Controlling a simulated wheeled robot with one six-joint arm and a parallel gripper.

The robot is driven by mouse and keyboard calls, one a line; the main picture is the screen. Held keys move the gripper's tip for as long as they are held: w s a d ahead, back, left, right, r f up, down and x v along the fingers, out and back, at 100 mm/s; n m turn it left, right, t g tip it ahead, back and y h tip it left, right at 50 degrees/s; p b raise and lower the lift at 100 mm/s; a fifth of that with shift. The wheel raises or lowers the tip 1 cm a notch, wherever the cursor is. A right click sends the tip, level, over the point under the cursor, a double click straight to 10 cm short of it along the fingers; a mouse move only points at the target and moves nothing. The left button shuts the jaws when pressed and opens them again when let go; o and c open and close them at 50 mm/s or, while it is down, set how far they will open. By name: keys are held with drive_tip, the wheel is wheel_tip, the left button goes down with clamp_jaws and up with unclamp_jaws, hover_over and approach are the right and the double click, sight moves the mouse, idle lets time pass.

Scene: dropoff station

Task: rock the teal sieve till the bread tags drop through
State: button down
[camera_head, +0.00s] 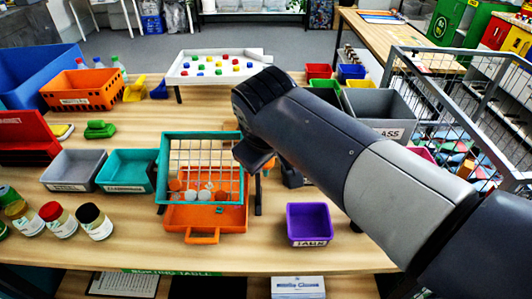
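The teal sieve (162,166) stands left of centre on the table, a square frame with a wire grid. An orange tray (230,222) with a front handle sits below and in front of it. Several orange and white round pieces (190,196) show through the grid near the front; I cannot tell whether they lie on the grid or in the tray. No piece is clearly a bread tag. My gripper (252,160) is at the sieve's right side, mostly hidden by my wrist. I cannot see its fingertips or whether it grips the rim.
A teal bin (127,187) and grey bin (70,186) stand left, jars (96,222) in front of them. A purple bin (309,240) stands front right. A white tray (215,77) of coloured pieces stands behind. A wire cage (440,92) is at right. The front centre is clear.

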drive_tip(key=shift+s+f, duration=0.25)
drive_tip(key=shift+f, duration=0.05)
drive_tip(key=c, duration=1)
unclamp_jaws()
drive_tip(key=shift+r, duration=0.1)
drive_tip(key=shift+w, duration=0.1)
drive_tip(key=v, duration=1.1)
drive_tip(key=shift+w, duration=0.15)
